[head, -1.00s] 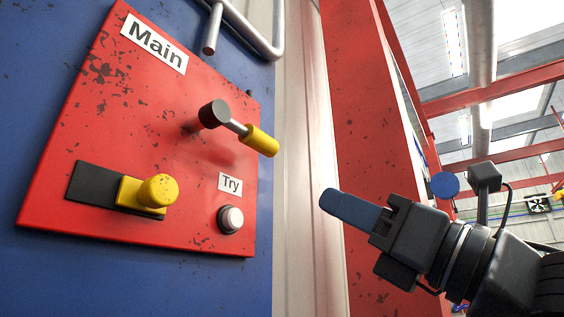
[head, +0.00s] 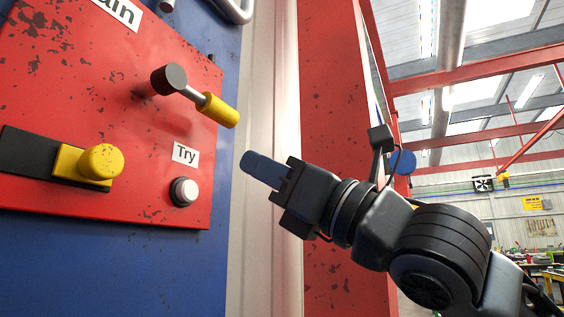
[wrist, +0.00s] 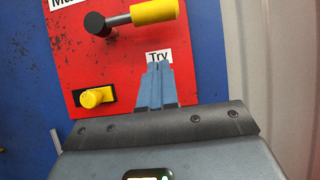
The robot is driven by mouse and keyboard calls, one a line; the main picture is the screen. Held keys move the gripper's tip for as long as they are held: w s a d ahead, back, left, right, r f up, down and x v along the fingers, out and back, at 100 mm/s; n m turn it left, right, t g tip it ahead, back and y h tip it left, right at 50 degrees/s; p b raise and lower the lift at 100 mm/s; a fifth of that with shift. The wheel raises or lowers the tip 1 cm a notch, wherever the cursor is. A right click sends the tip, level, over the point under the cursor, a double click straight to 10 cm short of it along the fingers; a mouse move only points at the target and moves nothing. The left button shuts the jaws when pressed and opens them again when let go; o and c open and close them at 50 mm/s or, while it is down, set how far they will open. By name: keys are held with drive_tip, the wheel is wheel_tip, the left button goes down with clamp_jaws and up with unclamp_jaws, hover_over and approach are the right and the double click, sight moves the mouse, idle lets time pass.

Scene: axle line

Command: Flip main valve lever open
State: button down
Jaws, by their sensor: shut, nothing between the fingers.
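The main valve lever has a black round hub (head: 170,79), a short metal shaft and a yellow grip (head: 218,110). It sticks out from a red panel (head: 110,75), pointing right and slightly down in the head view. In the wrist view the yellow grip (wrist: 154,12) points right, nearly level. My gripper (head: 248,161) is shut and empty, its blue fingers together. It is below and a little right of the grip, apart from it. In the wrist view the fingertips (wrist: 159,66) overlap the lower part of the "Try" label.
Below the lever are the "Try" label (head: 185,153), a white push button (head: 184,191) and a yellow knob (head: 101,163) on a black slot plate. A red column (head: 335,60) stands right of the panel. Open hall space lies further right.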

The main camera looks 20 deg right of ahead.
drive_tip(key=w+a+r+p, duration=0.3)
drive_tip(key=r, duration=0.3)
drive_tip(key=shift+w+a, duration=0.25)
drive_tip(key=shift+w+d+r+n+g+y+b, duration=0.1)
drive_tip(key=shift+r+n+g+y+b, duration=0.3)
drive_tip(key=shift+n, duration=0.5)
drive_tip(key=shift+w+d+r+n+g+y+b, duration=0.15)
drive_tip(key=shift+r+n+g, duration=0.15)
drive_tip(key=shift+n, duration=0.2)
drive_tip(key=shift+s+r+n+g+y+b, duration=0.1)
drive_tip(key=shift+r+n+g+y+b, duration=0.15)
drive_tip(key=shift+n, duration=0.25)
wheel_tip(320, 180, up, 7)
drive_tip(key=n+g+y, duration=0.2)
drive_tip(key=n+g, duration=0.6)
drive_tip(key=n, duration=0.4)
hover_over(226, 117)
drive_tip(key=s, duration=0.2)
drive_tip(key=shift+d+r, duration=0.1)
drive_tip(key=shift+d, duration=0.3)
drive_tip(key=shift+s+n, duration=0.1)
drive_tip(key=shift+n, duration=0.2)
